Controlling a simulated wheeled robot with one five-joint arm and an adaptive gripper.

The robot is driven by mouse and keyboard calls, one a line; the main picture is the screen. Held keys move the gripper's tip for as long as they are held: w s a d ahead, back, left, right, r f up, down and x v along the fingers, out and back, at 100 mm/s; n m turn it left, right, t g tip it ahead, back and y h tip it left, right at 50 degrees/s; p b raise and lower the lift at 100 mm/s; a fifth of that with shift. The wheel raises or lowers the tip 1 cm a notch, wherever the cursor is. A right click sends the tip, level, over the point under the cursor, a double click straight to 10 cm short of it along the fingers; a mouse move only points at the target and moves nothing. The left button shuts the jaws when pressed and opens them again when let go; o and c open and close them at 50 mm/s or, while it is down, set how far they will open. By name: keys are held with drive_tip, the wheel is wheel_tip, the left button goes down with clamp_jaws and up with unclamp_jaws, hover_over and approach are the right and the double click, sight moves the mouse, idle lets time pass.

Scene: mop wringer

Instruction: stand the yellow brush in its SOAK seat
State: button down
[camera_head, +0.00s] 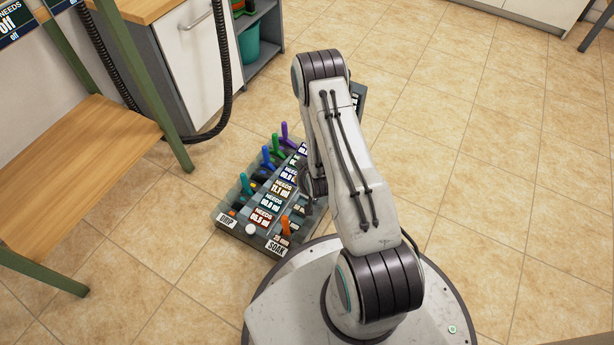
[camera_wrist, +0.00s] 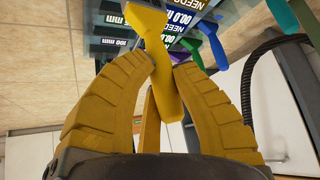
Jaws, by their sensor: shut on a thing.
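The yellow brush (camera_wrist: 165,92) is between the yellow fingers of my gripper (camera_wrist: 160,70) in the wrist view. My gripper is shut on it, and its upper part shows beyond the fingertips, against the rack. In the head view my arm hides the brush and most of the gripper, which is over the right side of the rack. The rack (camera_head: 226,213) stands on the floor, with a DRIP label (camera_head: 228,219) at its near left and a SOAK label (camera_head: 276,248) at its near right. The yellow brush's SOAK seat cannot be made out.
Purple (camera_head: 284,130), green (camera_head: 277,143), blue (camera_head: 267,156) and teal (camera_head: 246,183) brushes stand along the rack's left side. An orange brush (camera_head: 285,226) stands near the SOAK label. A wooden bench (camera_head: 75,165) is at left. Floor on the right is clear.

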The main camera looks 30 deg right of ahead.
drive_tip(key=shift+f, duration=0.15)
drive_tip(key=shift+f, duration=0.45)
drive_tip(key=shift+r, duration=0.1)
drive_tip(key=shift+r, duration=0.5)
idle(0.5)
drive_tip(key=shift+f, duration=0.7)
drive_tip(key=shift+r, duration=0.15)
